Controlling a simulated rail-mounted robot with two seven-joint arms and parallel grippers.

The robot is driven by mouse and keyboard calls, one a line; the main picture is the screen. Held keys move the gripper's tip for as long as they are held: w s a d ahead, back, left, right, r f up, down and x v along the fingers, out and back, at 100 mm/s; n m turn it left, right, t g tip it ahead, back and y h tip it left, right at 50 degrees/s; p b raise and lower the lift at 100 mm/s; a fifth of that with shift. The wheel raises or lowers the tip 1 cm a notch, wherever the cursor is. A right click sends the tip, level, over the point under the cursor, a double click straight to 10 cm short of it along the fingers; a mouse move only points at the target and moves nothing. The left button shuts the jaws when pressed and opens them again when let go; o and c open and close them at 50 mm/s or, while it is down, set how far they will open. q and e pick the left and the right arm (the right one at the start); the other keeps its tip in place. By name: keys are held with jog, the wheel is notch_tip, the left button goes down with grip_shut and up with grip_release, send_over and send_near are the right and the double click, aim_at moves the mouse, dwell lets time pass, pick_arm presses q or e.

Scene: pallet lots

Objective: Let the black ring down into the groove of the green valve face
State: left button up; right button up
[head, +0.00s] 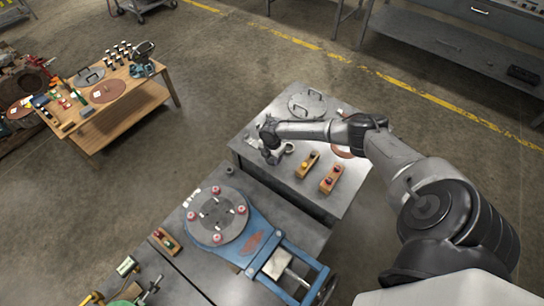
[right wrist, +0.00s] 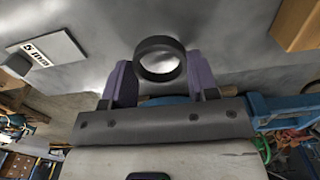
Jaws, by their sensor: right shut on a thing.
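The black ring (right wrist: 160,60) sits between the two purple fingertips of my right gripper (right wrist: 160,80) in the right wrist view, and the gripper is shut on it. In the head view my right gripper (head: 270,152) is low over the grey table at centre; the ring cannot be made out clearly there. A green part with brass-coloured pieces (head: 128,292) is cut off at the bottom left of the head view; I cannot tell whether it is the green valve face, and no groove shows. My left gripper is not in view.
A blue valve (head: 262,240) with a round grey face (head: 217,215) and red nuts stands on the near bench. Wooden blocks with coloured knobs (head: 308,163) and a grey lid with handles (head: 307,104) lie on the centre table. A wooden table (head: 130,112) stands left; floor lies between.

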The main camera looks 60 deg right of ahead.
jog(key=shift+r+p, duration=1.65)
jog(key=shift+r, duration=0.3)
